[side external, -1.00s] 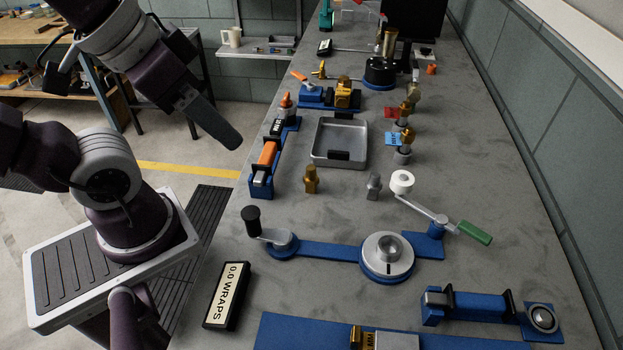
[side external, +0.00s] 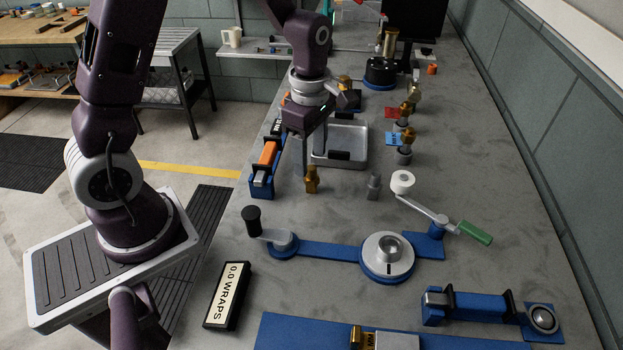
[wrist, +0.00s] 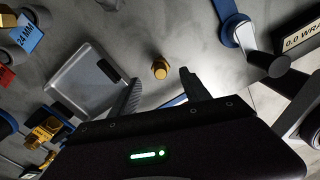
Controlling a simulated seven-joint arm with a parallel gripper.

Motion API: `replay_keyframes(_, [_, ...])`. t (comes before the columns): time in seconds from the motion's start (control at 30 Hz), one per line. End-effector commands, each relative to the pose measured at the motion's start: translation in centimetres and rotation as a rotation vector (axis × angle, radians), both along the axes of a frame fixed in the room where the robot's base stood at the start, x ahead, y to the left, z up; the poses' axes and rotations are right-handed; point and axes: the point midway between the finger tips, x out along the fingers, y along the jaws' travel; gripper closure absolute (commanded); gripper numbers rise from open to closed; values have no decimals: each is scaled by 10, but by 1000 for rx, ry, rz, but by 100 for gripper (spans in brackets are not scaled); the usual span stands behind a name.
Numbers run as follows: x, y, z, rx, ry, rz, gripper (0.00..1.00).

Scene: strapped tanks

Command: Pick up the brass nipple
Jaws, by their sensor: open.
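The brass nipple (side external: 312,180) stands upright on the grey bench in front of the metal tray. My gripper (side external: 314,158) is open and empty, its fingers pointing down just above and behind the brass nipple in the side view. In the wrist view the brass nipple (wrist: 160,68) shows from above, near the gap between the two finger ends (wrist: 160,82). I see no contact between the fingers and it.
The grey tray (side external: 352,162) is close behind, partly hidden by my gripper. A blue holder with an orange block (side external: 267,155) is at left. A steel fitting (side external: 374,186) and white roll (side external: 402,182) stand at right. A blue crank fixture (side external: 335,250) lies in front.

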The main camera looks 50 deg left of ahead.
Motion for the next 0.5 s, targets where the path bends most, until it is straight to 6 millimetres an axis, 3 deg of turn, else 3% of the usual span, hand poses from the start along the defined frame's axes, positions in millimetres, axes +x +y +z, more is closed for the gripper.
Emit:
replay_keyframes(0.2, [-1, -3, -40, 0, 2, -2, 45])
replay_keyframes(0.47, [0, -4, -46, 0, -2, -5, 45])
replay_keyframes(0.5, [0, -4, -45, 0, -2, -5, 49])
